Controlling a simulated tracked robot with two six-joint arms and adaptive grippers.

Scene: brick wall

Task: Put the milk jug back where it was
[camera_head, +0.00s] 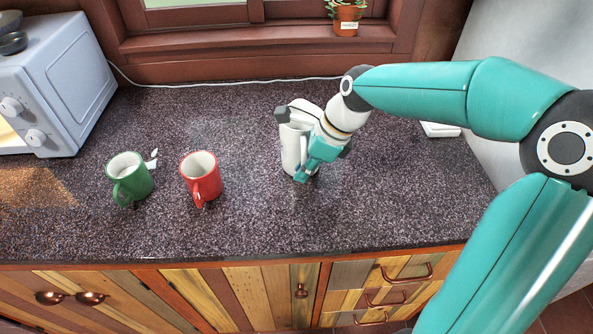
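The white milk jug (291,152) is on the dark speckled counter, right of the red mug. It looks upright. My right gripper (308,146) reaches in from the right and is at the jug, with its parts over and beside the jug's right side. The gripper and wrist hide part of the jug, including its right side. Whether the fingers press on the jug or only stand around it cannot be made out. My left gripper is not in view.
A red mug (201,178) and a green mug (129,178) stand to the left on the counter (240,215). A white microwave (62,85) is at the far left. A potted plant (346,18) sits on the window sill. A white cable runs along the back. The counter's front middle is clear.

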